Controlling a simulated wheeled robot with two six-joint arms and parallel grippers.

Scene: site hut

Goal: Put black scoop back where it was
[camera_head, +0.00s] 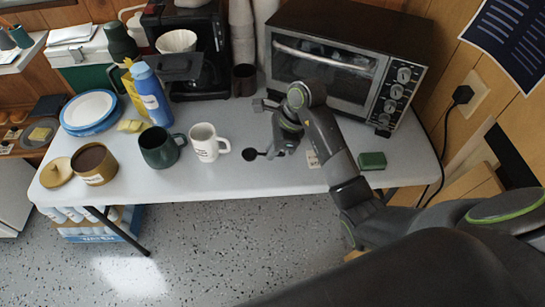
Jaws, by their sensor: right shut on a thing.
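The black scoop (249,154) shows as a small dark round bowl over the white table, to the right of the white mug (207,142). My right gripper (273,152) is shut on the scoop's handle end, with the bowl sticking out to the left. I cannot tell how far the scoop is above the table top. A tan canister (94,166) with dark contents stands open at the table's left front. Its round lid (57,172) lies beside it on the left. My left gripper is not in view.
A dark green mug (161,148) stands left of the white mug. A blue bottle (151,93), coffee maker (186,50) and toaster oven (343,62) stand behind. A green sponge-like block (372,161) lies right of my right arm. The front middle of the table (240,183) is clear.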

